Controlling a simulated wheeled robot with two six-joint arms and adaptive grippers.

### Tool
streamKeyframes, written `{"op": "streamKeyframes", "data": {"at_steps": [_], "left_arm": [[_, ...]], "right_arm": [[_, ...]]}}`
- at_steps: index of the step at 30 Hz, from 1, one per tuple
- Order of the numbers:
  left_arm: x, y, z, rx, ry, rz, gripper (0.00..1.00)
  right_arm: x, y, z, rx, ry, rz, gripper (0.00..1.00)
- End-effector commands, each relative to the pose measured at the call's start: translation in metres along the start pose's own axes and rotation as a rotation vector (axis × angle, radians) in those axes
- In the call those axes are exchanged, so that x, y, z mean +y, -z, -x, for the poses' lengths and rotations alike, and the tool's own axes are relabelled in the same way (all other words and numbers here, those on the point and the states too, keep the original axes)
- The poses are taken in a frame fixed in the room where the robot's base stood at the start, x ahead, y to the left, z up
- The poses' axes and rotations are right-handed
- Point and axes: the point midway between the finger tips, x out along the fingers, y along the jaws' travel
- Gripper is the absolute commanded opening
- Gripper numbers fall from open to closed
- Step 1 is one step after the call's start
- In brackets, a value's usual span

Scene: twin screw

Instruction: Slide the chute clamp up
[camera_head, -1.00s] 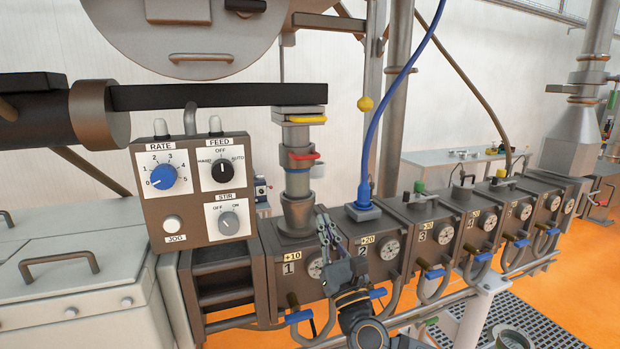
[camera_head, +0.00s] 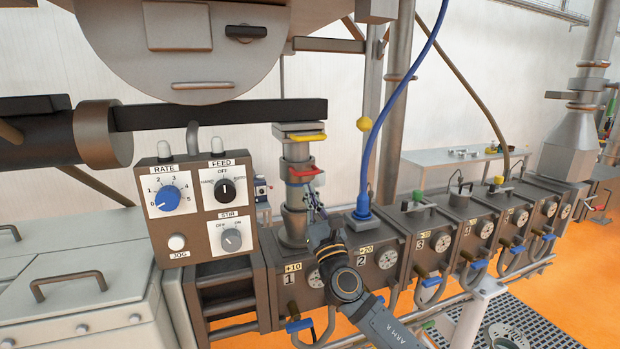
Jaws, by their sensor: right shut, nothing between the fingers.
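The chute (camera_head: 293,222) is a grey vertical pipe that stands on the first barrel block. A collar with a red handle (camera_head: 305,171), which looks like the chute clamp, sits around its upper part. Above it is a plate with a yellow handle (camera_head: 308,138). My right gripper (camera_head: 312,190) is shut and empty. It points up at the right side of the chute, just below the red handle. I cannot tell whether it touches the chute. My left gripper is not in view.
A control box (camera_head: 200,210) with knobs stands left of the chute. A blue hose (camera_head: 380,150) rises from a blue fitting just to its right. A black bar (camera_head: 220,114) crosses above. Barrel blocks with gauges (camera_head: 387,259) run off to the right.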

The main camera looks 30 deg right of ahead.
Motion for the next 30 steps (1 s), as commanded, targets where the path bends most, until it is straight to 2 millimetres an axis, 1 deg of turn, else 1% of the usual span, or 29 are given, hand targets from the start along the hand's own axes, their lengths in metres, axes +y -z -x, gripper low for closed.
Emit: {"op": "streamKeyframes", "data": {"at_steps": [1,3,17,20,27,30], "left_arm": [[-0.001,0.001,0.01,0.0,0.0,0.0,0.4],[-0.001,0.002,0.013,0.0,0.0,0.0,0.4],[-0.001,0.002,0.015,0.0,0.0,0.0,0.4],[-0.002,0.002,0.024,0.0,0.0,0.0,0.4],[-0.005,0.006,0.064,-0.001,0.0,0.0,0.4],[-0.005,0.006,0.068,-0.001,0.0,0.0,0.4]], "right_arm": [[0.0,-0.008,-0.007,0.001,0.001,0.0,0.0],[0.0,-0.011,-0.01,0.001,0.001,0.001,0.0],[0.0,-0.012,-0.012,0.001,0.001,0.0,0.0],[0.0,-0.021,-0.017,0.001,0.001,0.0,0.0],[-0.001,-0.058,-0.041,-0.001,0.001,0.001,0.0],[-0.001,-0.062,-0.043,0.0,0.001,0.001,0.0]]}}
